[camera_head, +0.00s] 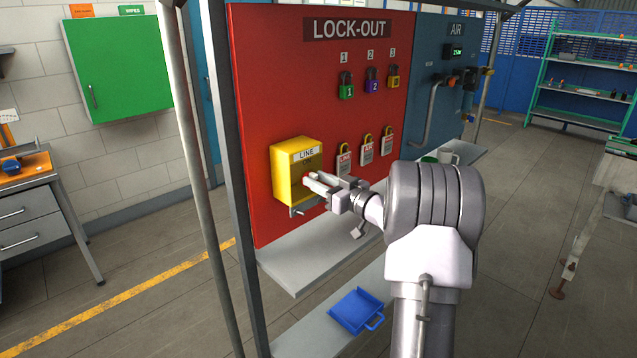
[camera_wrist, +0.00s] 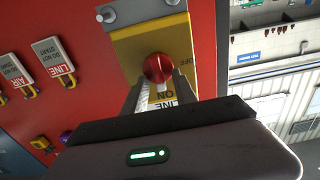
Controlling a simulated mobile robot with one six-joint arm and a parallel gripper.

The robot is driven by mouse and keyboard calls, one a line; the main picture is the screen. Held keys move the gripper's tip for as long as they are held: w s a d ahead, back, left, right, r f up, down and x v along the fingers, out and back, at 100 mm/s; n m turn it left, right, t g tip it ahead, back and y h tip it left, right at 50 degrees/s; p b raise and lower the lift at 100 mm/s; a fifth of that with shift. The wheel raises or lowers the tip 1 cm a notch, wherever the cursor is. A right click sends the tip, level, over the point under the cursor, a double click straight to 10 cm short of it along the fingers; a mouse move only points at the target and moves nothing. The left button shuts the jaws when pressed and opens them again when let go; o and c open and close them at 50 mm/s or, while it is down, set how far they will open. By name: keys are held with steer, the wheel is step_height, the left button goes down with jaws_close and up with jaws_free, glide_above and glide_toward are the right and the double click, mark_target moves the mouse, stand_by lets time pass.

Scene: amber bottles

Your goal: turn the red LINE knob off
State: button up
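The red LINE knob (camera_wrist: 158,68) sits on the face of a yellow box (camera_head: 286,172) labelled LINE, mounted on the red LOCK-OUT board (camera_head: 260,90). In the wrist view, which is upside down, ON is printed between the knob and the LINE label, and OFF is to the knob's right. Which mark the knob points to is unclear. My gripper (camera_head: 312,181) is at the front of the box, and its fingers are apart. In the wrist view the fingertips (camera_wrist: 161,80) lie on either side of the knob. Whether they touch it is hard to tell.
Red-and-white lockout tags (camera_head: 366,151) hang right of the box, below numbered padlocks (camera_head: 371,81). A grey shelf (camera_head: 290,268) juts out below the board. A blue dustpan (camera_head: 356,310) lies lower down. A metal post (camera_head: 190,120) stands left of the board.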

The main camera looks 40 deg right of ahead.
jaws_close()
steer(key=shift+n+b, duration=0.3)
steer(key=shift+a+f+n+b, duration=0.2)
steer(key=shift+n+b, duration=2.2)
steer(key=shift+n, duration=0.5)
steer(key=shift+a+f+n+b, duration=0.2)
steer(key=shift+f+n+b, duration=0.05)
steer(key=shift+n+b, duration=2.4)
steer(key=shift+a+f+n+b, duration=0.2)
steer(key=shift+n+b, duration=1.95)
steer(key=shift+n, duration=1)
